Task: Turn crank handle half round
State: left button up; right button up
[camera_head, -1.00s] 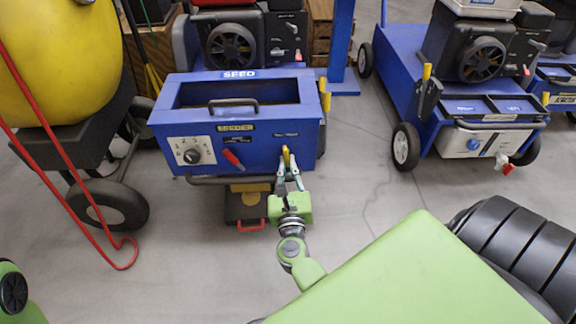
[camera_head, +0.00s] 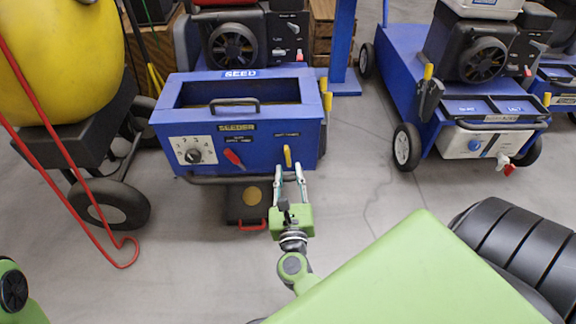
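The blue seeder box (camera_head: 268,150) stands in the middle, with an open top and a SEEDER label on its front. A short yellow handle (camera_head: 288,156), apparently the crank handle, stands nearly upright low on the front's right side. My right gripper (camera_head: 289,169) is in front of and just below this handle. Its two fingers are apart and nothing is held between them. The fingertips appear clear of the handle, though the exact gap is hard to judge. My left gripper is out of view.
A numbered dial (camera_head: 194,152) and a red lever (camera_head: 234,158) sit left of the handle. A dark bar runs along the box's lower front. A blue cart (camera_head: 405,75) stands at right. Grey floor between is clear.

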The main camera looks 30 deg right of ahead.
jog(key=v, duration=0.8)
jog(key=shift+s+a, duration=0.2)
jog(key=shift+a, duration=0.05)
